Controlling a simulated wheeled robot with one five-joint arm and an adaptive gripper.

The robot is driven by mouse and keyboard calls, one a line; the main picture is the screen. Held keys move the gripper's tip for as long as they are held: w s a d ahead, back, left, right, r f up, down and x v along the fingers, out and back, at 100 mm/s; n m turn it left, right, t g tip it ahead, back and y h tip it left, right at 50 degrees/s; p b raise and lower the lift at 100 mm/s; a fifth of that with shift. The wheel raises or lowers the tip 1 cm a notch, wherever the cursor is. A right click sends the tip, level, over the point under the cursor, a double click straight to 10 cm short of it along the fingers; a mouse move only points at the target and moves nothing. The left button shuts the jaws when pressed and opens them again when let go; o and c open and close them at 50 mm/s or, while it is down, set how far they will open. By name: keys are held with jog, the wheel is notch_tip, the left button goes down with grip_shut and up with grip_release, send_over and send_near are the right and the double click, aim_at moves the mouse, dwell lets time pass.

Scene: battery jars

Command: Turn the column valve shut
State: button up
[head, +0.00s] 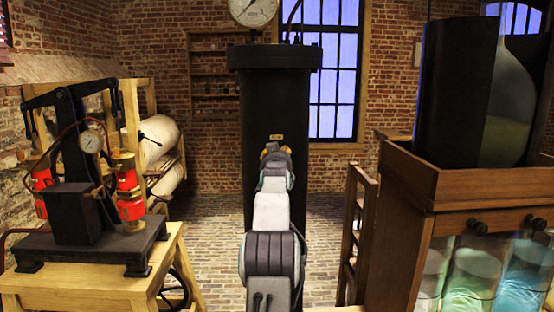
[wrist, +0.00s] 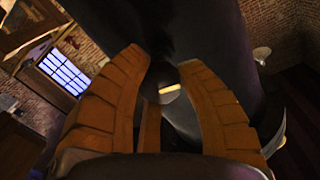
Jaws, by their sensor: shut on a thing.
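The tall black column (head: 282,100) stands in the middle of the head view, with a small brass plate on its front. My gripper (head: 275,150) reaches up to the column's front just below this plate, and my arm hides what is behind it. In the wrist view, the orange-brown fingers of my gripper (wrist: 166,68) close from both sides on a small dark part, the column valve (wrist: 165,74). The fingers hide most of the valve, so its angle cannot be told. The dark column fills the background there.
A pressure gauge (head: 253,10) sits on top of the column. A bench with a black press (head: 75,200) stands at left. A wooden cabinet (head: 400,235) with glass jars stands at right, beside a wooden ladder-like frame (head: 358,235). Brick floor is open around the column.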

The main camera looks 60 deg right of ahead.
jog(key=m, duration=0.5)
jog(key=shift+r, duration=0.25)
jog(key=shift+m, duration=0.4)
jog(key=o, duration=1.2)
jog(key=shift+f, duration=0.15)
jog(key=shift+a, duration=0.1)
jog(key=v, duration=1.1)
jog(key=shift+s+a, duration=0.25)
jog(key=shift+a, duration=0.1)
